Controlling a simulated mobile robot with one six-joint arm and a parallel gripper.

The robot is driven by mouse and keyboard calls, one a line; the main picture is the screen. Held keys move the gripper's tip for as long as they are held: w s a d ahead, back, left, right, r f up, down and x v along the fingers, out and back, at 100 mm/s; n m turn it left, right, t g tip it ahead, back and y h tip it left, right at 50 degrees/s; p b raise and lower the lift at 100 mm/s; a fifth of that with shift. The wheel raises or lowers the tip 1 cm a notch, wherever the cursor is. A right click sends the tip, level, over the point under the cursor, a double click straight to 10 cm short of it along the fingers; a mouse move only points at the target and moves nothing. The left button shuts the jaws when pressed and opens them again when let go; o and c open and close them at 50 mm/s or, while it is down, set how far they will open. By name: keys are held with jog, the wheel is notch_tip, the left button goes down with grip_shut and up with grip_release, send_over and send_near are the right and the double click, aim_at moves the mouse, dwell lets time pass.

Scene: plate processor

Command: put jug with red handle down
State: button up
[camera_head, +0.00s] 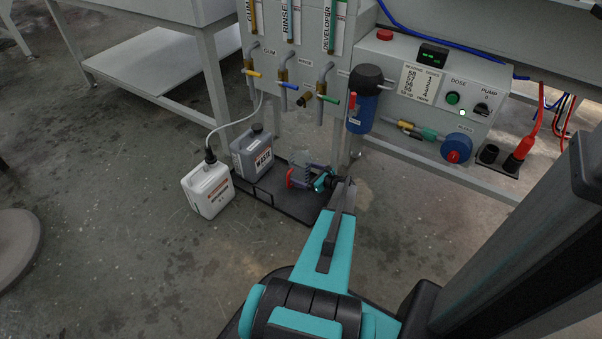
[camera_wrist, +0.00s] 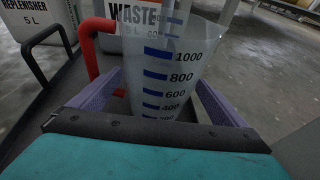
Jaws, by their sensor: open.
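The clear measuring jug (camera_wrist: 165,75) with blue marks has a red handle (camera_wrist: 92,50) on its left in the wrist view. In the head view the jug (camera_head: 302,170) is small and partly covered by my gripper (camera_head: 321,178). It appears upright over the black tray (camera_head: 262,192) on the floor. In the wrist view the purple fingers of my gripper (camera_wrist: 157,103) are open, one on each side of the jug. Its base is hidden behind the gripper body, so its contact with the tray does not show.
The grey waste canister (camera_head: 252,152) stands on the tray, left of the jug. The white replenisher canister (camera_head: 208,190) stands beside it, with a hose. The processor frame, blue filter (camera_head: 363,108) and valves are above and behind. The floor in front is clear.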

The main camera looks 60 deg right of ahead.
jog(key=p+v, duration=0.2)
jog(key=v, duration=0.8)
jog(key=shift+s+r, duration=0.15)
jog(key=shift+s, duration=0.2)
jog(key=shift+s, duration=0.2)
